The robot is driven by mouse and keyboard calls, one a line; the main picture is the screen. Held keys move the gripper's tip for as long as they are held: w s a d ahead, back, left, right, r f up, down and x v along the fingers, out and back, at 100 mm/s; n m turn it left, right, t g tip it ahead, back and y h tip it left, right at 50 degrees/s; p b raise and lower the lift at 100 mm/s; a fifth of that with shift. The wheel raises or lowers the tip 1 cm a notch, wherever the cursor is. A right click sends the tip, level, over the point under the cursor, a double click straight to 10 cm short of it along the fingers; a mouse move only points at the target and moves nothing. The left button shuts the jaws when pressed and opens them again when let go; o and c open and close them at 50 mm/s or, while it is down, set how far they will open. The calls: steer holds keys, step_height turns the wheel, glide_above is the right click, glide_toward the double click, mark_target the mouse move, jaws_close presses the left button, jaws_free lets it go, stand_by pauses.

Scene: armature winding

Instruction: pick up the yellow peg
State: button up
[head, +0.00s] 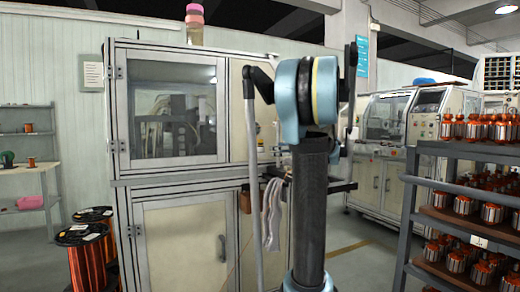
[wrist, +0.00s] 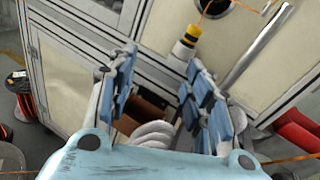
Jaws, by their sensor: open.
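In the wrist view a small yellow piece with a dark band (wrist: 191,36) shows beyond the fingers, near the top centre, on top of a pale cylindrical part. It looks like the yellow peg, but I cannot tell whether the pale part belongs to it. My gripper (wrist: 162,68) is open, with its blue-padded fingers apart and nothing between them. The yellow piece lies past the fingertips, nearer the right finger, and apart from both. In the head view I cannot make out the peg, and my own arm hides the gripper.
A grey machine cabinet (head: 178,225) with a window stands ahead. A rack (head: 411,200) of copper-wound armatures stands at right. Wire spools (head: 88,250) stand on the floor at left.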

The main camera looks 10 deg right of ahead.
steer(key=w+d+r+m+t, duration=0.1)
steer(key=w+d+r+m, duration=0.1)
steer(key=d, duration=0.1)
glide_toward(261, 142)
steer(key=shift+t, duration=0.3)
steer(key=x, duration=0.5)
steer(key=shift+w, duration=0.3)
steer(key=shift+f+x, duration=0.2)
steer(key=shift+x, duration=2.7)
steer(key=shift+d, duration=0.15)
steer(key=c, duration=1)
